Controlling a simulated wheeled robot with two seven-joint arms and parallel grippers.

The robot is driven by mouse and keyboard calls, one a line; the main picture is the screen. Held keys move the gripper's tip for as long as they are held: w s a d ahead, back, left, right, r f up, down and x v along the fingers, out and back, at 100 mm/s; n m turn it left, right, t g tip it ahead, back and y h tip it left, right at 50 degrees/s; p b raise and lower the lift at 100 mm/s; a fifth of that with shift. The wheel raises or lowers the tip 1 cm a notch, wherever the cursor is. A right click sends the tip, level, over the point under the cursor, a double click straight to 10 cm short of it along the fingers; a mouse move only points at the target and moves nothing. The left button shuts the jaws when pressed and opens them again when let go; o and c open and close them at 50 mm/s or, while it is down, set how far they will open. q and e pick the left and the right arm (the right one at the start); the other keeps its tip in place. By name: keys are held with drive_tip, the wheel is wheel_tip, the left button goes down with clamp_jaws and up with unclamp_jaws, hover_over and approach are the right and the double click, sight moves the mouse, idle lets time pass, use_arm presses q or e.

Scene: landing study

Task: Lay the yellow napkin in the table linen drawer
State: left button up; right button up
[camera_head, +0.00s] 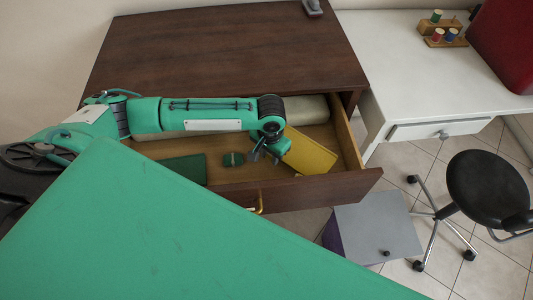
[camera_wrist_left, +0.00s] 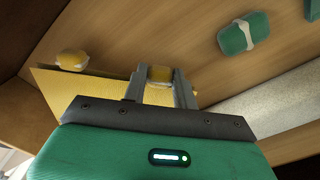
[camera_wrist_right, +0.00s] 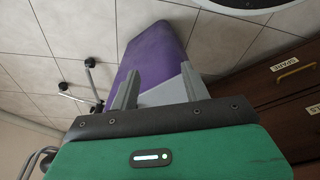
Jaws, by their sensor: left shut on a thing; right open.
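The yellow napkin (camera_head: 310,154) is flat, inside the outline of the open wooden drawer (camera_head: 350,146), toward its right end. My left gripper (camera_head: 264,150) is at the napkin's left edge. In the left wrist view its fingers (camera_wrist_left: 160,78) are shut on a yellow part of the napkin (camera_wrist_left: 60,92), over the drawer's wooden floor. I cannot tell whether the napkin rests on that floor. My right gripper (camera_wrist_right: 158,84) is open and empty in the right wrist view, outside the drawer; the head view does not show it.
The drawer also holds a dark green cloth (camera_head: 183,169), a small banded green bundle (camera_head: 233,159) and a pale roll (camera_head: 306,109) at the back. A grey-topped purple box (camera_head: 372,232) and a black stool (camera_head: 487,187) stand on the floor right of it.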

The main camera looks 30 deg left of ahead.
use_arm(q)
wheel_tip(320, 180, down, 3)
drive_tip(key=shift+f, duration=0.35)
use_arm(e)
drive_tip(key=shift+w+r, duration=0.15)
drive_tip(key=shift+r, duration=0.4)
